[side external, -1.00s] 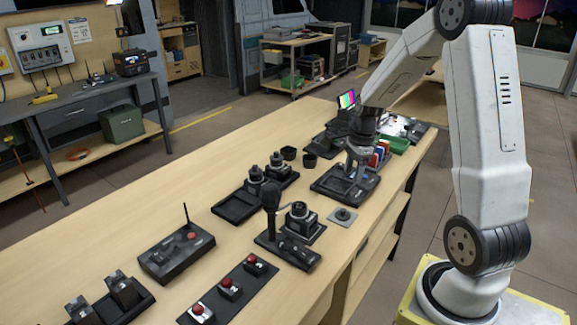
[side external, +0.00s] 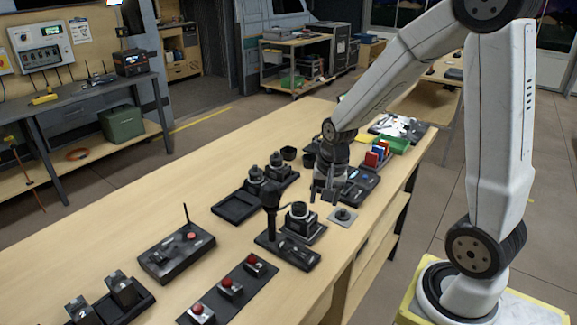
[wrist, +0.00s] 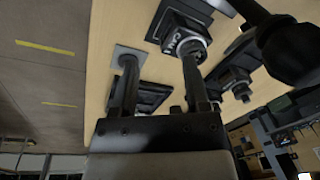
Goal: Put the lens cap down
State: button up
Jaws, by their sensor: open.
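A small dark round piece with a raised knob, which looks like the lens cap (side external: 343,214), sits on a square grey pad (side external: 335,221) on the bench. A camera (side external: 299,216) with its lens facing up stands on a black plate to the left of the pad. My gripper (side external: 326,197) is open and empty, above the bench and just behind the camera and pad. In the wrist view, one finger of my gripper (wrist: 159,62) overlaps the grey pad (wrist: 118,52) and the other overlaps the camera lens (wrist: 185,47). The finger there hides most of the cap.
A black tray (side external: 366,190) with small items lies behind the gripper. Two more lens units (side external: 275,160) sit in a tray further back. The bench's right edge is close to the pad.

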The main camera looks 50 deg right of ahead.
jog(key=s+a+n+t, duration=0.1)
jog(key=s+a+n, duration=0.3)
jog(key=a+n, duration=0.5)
jog(key=shift+a+f+n, duration=0.25)
jog(key=shift+a+n, duration=0.1)
jog(key=shift+n, duration=0.85)
jog(key=shift+w, duration=0.1)
